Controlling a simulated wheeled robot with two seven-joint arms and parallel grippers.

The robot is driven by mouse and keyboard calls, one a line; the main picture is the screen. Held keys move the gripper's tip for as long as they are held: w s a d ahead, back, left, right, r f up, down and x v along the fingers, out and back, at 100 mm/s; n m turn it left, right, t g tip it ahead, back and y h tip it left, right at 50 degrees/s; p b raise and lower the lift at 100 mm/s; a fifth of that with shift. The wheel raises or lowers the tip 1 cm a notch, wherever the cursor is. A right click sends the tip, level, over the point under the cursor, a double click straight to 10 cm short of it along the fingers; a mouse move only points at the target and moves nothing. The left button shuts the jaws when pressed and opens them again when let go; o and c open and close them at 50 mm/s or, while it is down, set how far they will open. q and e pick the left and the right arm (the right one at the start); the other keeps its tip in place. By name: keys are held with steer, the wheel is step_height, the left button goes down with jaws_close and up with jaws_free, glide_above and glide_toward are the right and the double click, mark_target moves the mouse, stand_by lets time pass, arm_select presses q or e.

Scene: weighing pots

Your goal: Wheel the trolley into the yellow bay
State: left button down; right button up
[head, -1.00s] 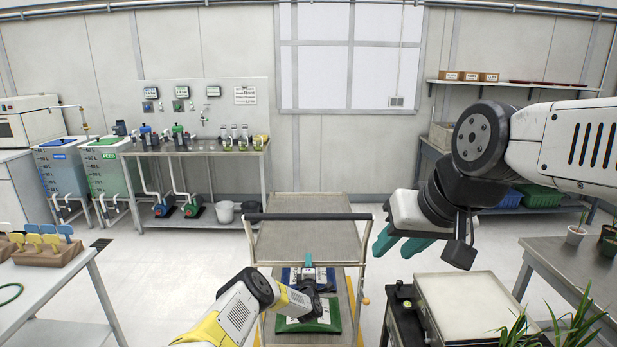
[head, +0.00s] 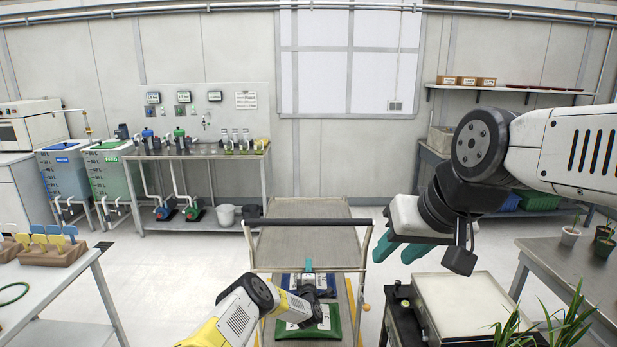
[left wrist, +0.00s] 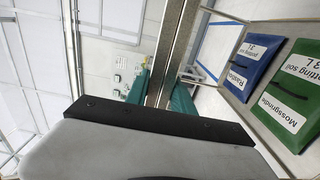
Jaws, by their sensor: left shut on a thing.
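The trolley (head: 300,245) stands upright ahead of me in the head view, with a dark push handle (head: 310,222) across its near end. Bags of potting soil lie on its lower shelf, a green bag (head: 322,325) and a blue one behind it. My left gripper (head: 308,266) is shut on the trolley's near end, below the handle in the picture. In the left wrist view its teal fingers (left wrist: 160,92) are on either side of a metal bar. My right gripper (head: 398,248) is raised to the right, apart from the trolley; its jaw gap is unclear.
Yellow floor marking (head: 351,300) shows by the trolley's lower right side; the bay's full outline is hidden. A pump bench (head: 200,151) stands against the back wall. A dark stand with a pale plate (head: 465,300) is close on the right. Floor left of the trolley is clear.

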arm_select(q)
steer(key=shift+s+f, duration=0.2)
steer(key=shift+f, duration=0.2)
steer(key=c, duration=1.1)
jaws_free()
steer(key=shift+o, duration=0.5)
steer(key=shift+w+r, duration=0.15)
steer(key=shift+r, duration=0.05)
steer(key=shift+r, duration=0.1)
